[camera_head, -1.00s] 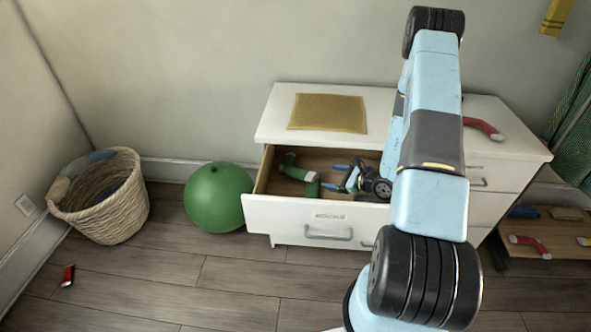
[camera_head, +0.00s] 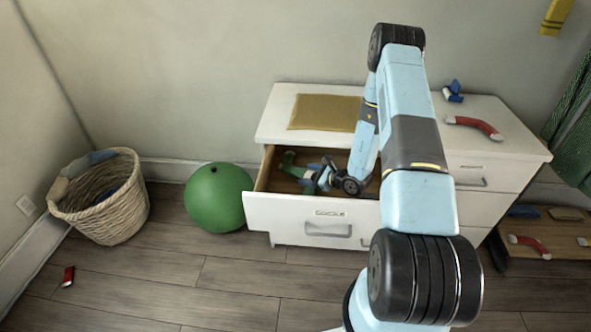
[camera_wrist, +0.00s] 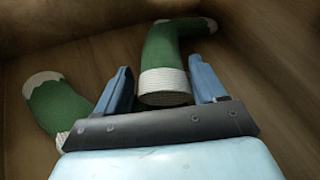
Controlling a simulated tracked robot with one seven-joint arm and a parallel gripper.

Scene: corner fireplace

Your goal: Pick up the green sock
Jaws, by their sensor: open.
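A green sock (camera_wrist: 172,48) with a white cuff and toe lies on the wooden drawer floor. In the wrist view its cuff end is between the fingertips of my open gripper (camera_wrist: 160,66), with a gap visible beside the right finger.
The white dresser (camera_head: 497,130) holds a yellow cloth (camera_head: 312,112), a red sock (camera_head: 475,125) and a small blue item (camera_head: 453,92). A green ball (camera_head: 217,197) and wicker basket (camera_head: 112,205) stand left. The drawer walls surround my gripper closely.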

